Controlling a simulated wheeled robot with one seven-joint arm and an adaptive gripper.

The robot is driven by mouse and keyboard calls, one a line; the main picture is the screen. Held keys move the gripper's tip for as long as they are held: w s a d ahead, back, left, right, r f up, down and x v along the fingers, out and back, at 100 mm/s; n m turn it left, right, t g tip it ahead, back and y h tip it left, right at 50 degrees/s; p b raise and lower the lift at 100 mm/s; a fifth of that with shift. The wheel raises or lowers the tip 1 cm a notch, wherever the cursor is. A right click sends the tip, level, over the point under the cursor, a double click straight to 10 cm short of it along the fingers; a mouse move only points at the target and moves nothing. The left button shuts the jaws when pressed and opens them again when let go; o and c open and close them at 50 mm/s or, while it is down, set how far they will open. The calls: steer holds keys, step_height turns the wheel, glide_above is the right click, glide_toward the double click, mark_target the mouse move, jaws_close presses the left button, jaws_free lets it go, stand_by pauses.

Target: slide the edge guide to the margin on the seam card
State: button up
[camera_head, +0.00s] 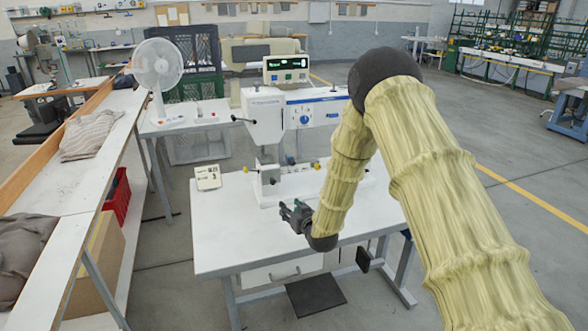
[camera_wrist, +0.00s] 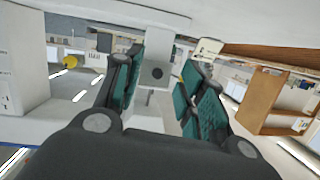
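The seam card (camera_head: 208,177), small and cream with dark print, is propped at the table's left. It also shows in the wrist view (camera_wrist: 208,47), too small to read. A pale block with a dark round spot (camera_wrist: 155,74) is seen between my fingers; a small grey block (camera_head: 268,175) sits at the press's front. I cannot tell for certain which part is the edge guide. My gripper (camera_head: 294,216) is open and empty above the table's front, apart from the press. It also shows in the wrist view (camera_wrist: 160,100), teal pads apart.
Yellow knobs sit around the press base, one showing in the wrist view (camera_wrist: 69,72). The white table (camera_head: 235,235) is clear at front left. A long bench (camera_head: 95,175) with folded cloth stands left. A white fan (camera_head: 157,68) stands on a side table behind.

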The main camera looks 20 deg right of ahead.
mark_target(293, 164)
steer(key=w+d+r+t+h+b, duration=0.1)
steer(key=w+d+r+t+h, duration=0.15)
steer(key=w+d+r, duration=0.5)
steer(key=shift+y, duration=0.45)
steer(key=shift+w+a+f+p, duration=0.15)
steer(key=shift+w+p, duration=0.2)
steer(key=shift+w, duration=1.45)
steer(key=shift+w+a+p, duration=0.2)
steer(key=shift+w+p, duration=0.2)
steer(key=shift+w, duration=1.35)
steer(key=shift+w+a+f+p, duration=0.15)
steer(key=shift+w+p, duration=0.2)
steer(key=shift+w, duration=1.45)
steer(key=shift+c, duration=0.5)
jaws_close()
